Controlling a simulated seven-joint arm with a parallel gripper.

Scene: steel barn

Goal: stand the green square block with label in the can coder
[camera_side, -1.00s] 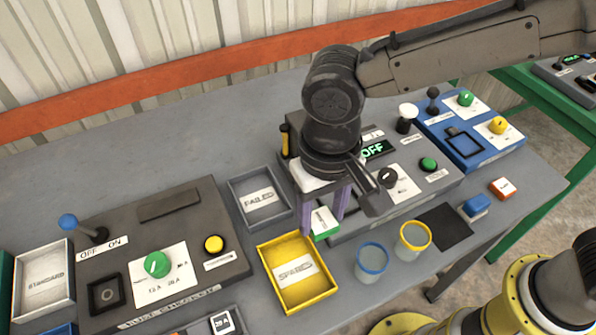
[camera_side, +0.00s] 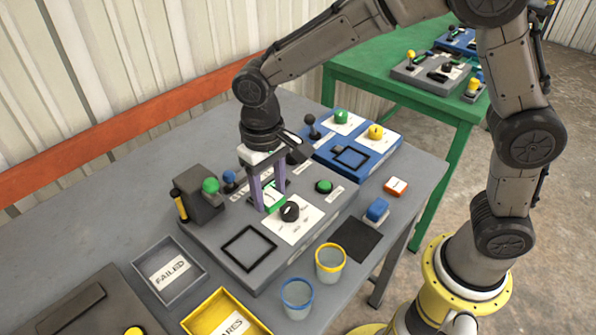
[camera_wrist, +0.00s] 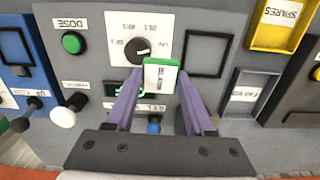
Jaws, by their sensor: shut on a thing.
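My gripper (camera_side: 268,203) is shut on the green square block (camera_side: 275,204), holding it above the grey machine (camera_side: 215,236), beside the black dial. In the wrist view the block (camera_wrist: 160,76) sits between the purple fingers, its white labelled face toward the camera and its edges green. The grey machine has a black square outline (camera_side: 249,248) left of the dial, empty; it also shows in the wrist view (camera_wrist: 206,53), right of the block. The blue machine (camera_side: 337,160) behind has a smaller square outline. I cannot read which machine is the can coder.
The dial (camera_side: 290,211) and green button (camera_side: 324,186) rise from the panel. A green knob (camera_side: 210,186) stands on the box at the machine's left end. The failed tray (camera_side: 167,270), yellow spares tray (camera_side: 226,318) and two cups (camera_side: 330,262) lie in front and left.

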